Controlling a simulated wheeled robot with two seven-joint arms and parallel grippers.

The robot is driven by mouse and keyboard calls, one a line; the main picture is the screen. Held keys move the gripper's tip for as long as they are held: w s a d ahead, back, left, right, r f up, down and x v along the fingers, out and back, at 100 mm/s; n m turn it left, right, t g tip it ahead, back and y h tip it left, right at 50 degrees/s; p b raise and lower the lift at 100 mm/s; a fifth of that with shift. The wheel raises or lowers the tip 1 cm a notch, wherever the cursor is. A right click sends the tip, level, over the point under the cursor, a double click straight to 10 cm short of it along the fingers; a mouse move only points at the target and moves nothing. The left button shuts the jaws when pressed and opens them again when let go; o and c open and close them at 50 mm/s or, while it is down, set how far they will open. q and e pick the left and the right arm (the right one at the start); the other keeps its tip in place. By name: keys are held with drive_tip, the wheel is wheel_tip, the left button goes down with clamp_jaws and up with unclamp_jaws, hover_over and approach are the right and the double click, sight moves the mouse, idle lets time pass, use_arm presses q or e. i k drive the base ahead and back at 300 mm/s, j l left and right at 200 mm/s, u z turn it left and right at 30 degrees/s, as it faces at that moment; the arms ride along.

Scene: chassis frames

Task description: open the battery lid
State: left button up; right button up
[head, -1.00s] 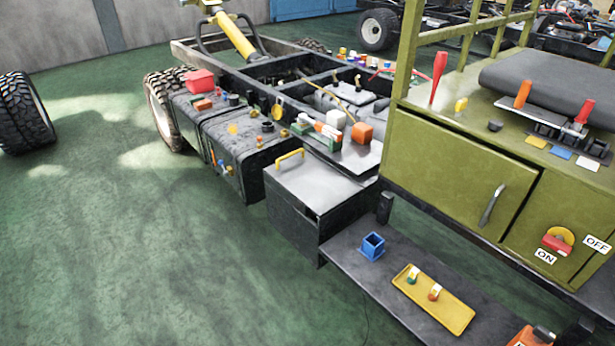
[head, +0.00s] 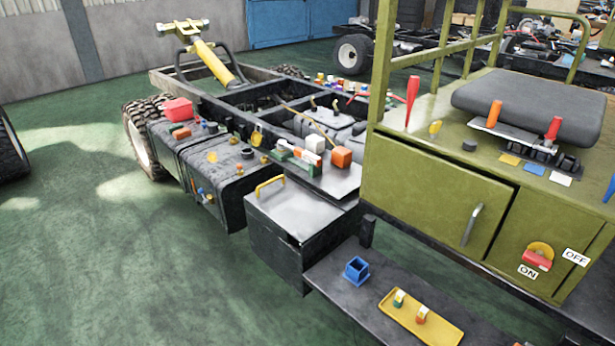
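The battery box (head: 285,250) is a dark box on the side of the chassis, near the middle of the head view. Its grey metal lid (head: 310,210) lies on top and looks closed. A yellow handle (head: 270,186) stands on the lid's far left edge. Neither of my grippers shows in the view, so nothing of mine is seen touching the lid.
A dark step (head: 345,300) right of the box bears a blue square holder (head: 356,270) and a yellow tray (head: 420,318) with two small parts. A green cabinet (head: 430,190) stands at the right. Black tanks (head: 215,165) adjoin the box. Green floor (head: 120,270) is free at the left.

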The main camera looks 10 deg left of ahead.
sight(283, 206)
drive_tip(key=i+j+z, duration=0.15)
drive_tip(key=j+z, duration=0.15)
drive_tip(key=i+j+z, duration=0.15)
drive_tip(key=j+z, duration=0.15)
drive_tip(key=i+j+z, duration=0.1)
drive_tip(key=j+z, duration=0.2)
drive_tip(key=j, duration=0.1)
